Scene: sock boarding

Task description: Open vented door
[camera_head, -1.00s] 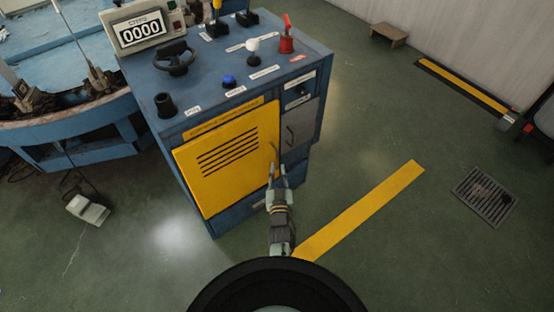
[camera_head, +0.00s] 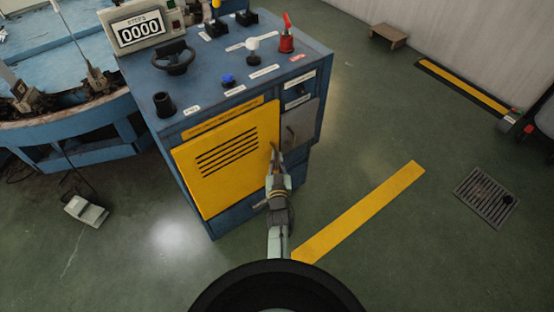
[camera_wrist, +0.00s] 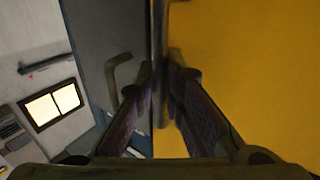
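The yellow vented door (camera_head: 232,182) covers most of the blue cabinet's front, with dark slots in its upper part. It looks shut. My gripper (camera_head: 275,152) is at the door's right edge, over the place of its handle, hiding most of it. In the wrist view, the yellow door (camera_wrist: 255,65) fills the right side. The dark upright door handle (camera_wrist: 159,60) stands between my gripper's fingers (camera_wrist: 160,82). The fingers are close on both sides of it and look shut on it.
The blue cabinet (camera_head: 225,225) has knobs and a display on top. A small grey door (camera_head: 303,122) with its own handle is just right of my gripper. A foot pedal (camera_head: 86,210) lies at left. The floor around the yellow stripe (camera_head: 360,212) is clear.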

